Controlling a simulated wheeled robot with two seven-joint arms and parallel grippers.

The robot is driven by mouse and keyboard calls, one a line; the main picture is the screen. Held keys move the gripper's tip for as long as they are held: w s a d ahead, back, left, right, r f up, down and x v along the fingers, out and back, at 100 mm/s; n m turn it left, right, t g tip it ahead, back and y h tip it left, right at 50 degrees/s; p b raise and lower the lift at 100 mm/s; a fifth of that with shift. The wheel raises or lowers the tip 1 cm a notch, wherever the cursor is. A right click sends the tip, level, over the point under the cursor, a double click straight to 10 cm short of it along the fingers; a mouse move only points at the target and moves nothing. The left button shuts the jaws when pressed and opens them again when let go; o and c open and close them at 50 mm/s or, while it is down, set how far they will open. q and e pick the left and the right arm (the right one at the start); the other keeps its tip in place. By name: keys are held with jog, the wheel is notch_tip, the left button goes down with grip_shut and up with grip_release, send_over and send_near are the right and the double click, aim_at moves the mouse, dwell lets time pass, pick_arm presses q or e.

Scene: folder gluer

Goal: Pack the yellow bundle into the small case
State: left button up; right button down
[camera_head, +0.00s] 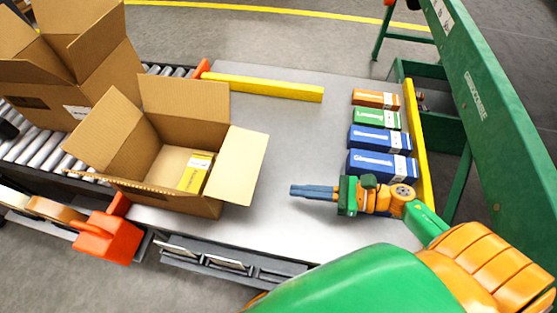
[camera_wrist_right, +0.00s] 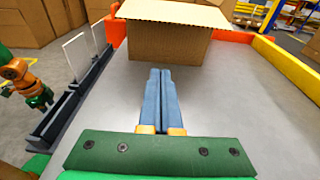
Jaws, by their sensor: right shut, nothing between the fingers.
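The yellow bundle (camera_head: 195,172) lies inside the small open cardboard case (camera_head: 175,205), against its right side in the head view. It has a white label. The case stands on the grey table with its flaps spread open. In the right wrist view the case (camera_wrist_right: 168,42) is ahead of the fingers, and its inside is hidden. My right gripper (camera_head: 293,191) is shut and empty above the table, to the right of the case and apart from it. Its closed blue fingers (camera_wrist_right: 160,75) point toward the case. In the right wrist view an orange and green arm part of mine shows at left.
Orange (camera_head: 376,99), green (camera_head: 377,118) and two blue bundles (camera_head: 380,138) line the table's right side by a yellow rail (camera_head: 414,130). Another yellow rail (camera_head: 265,87) is at the back. A larger open case (camera_head: 85,75) stands on the roller conveyor (camera_head: 40,150). The table's middle is clear.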

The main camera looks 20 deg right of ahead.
aim_at(239, 163)
jog(key=a, duration=0.1)
jog(key=w+a, duration=0.1)
jog(key=a, duration=0.1)
jog(key=shift+a+r+p, duration=0.1)
jog(key=shift+r+p, duration=0.1)
jog(key=shift+p, duration=0.15)
jog(key=x, duration=0.5)
jog(key=shift+w+a+f+p, duration=0.15)
jog(key=shift+w+p, duration=0.2)
pick_arm(q)
jog(key=r+p, duration=0.2)
jog(key=r, duration=0.1)
jog(key=r+p, duration=0.1)
jog(key=shift+s+a+r, duration=0.2)
jog(key=shift+s+r, duration=0.2)
pick_arm(e)
notch_tip(239, 163, up, 4)
jog(key=shift+s+f, duration=0.1)
jog(key=shift+f, duration=0.05)
